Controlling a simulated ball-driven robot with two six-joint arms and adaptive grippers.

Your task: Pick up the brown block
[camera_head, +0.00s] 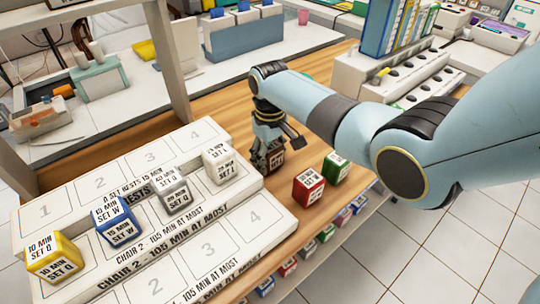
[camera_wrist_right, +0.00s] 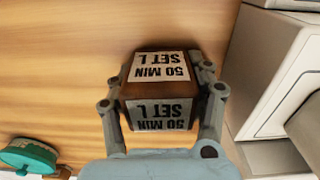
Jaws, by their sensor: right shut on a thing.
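The brown block (camera_wrist_right: 160,68) is in the right wrist view, with white labels that read "50 MIN SET L". My right gripper (camera_wrist_right: 164,98) has one finger on each side of it and is shut on it. In the head view my right gripper (camera_head: 270,150) points down over the wooden table just right of the white board, and the brown block (camera_head: 275,163) is partly hidden by it. I cannot tell whether the block touches the table. My left gripper is not in view.
A red block (camera_head: 308,187) and a green block (camera_head: 336,168) stand close to the right. The white stepped board (camera_head: 160,255) carries yellow (camera_head: 52,256), blue (camera_head: 115,221), grey (camera_head: 174,193) and white (camera_head: 219,163) blocks. A white rack (camera_head: 395,80) stands behind.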

